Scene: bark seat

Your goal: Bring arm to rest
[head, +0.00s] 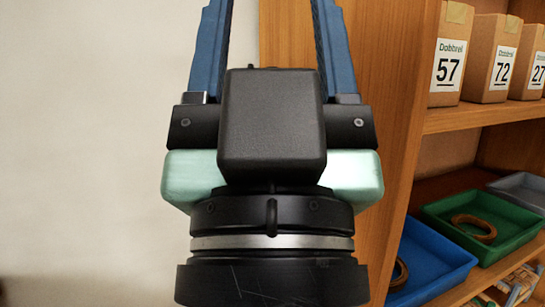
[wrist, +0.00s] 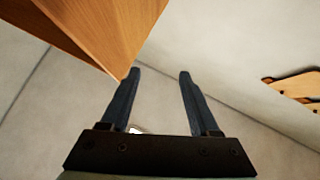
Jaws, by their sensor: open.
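My gripper (wrist: 158,74) is open in the wrist view, with its two blue fingers apart and nothing between their tips. A pale floor shows beyond them. In the head view my gripper (head: 268,10) points up the picture, its blue fingers apart and their tips cut off by the top edge. The black housing and pale green body of my gripper fill the middle of the head view and hide part of what lies behind.
A wooden shelf unit (head: 395,110) stands close on the right. It holds boxes, including one marked 57 (head: 448,75), a green tray (head: 482,235) with a ring and a blue tray (head: 430,268). A wooden edge (wrist: 105,35) shows near the left finger. A pale wall (head: 80,130) is at left.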

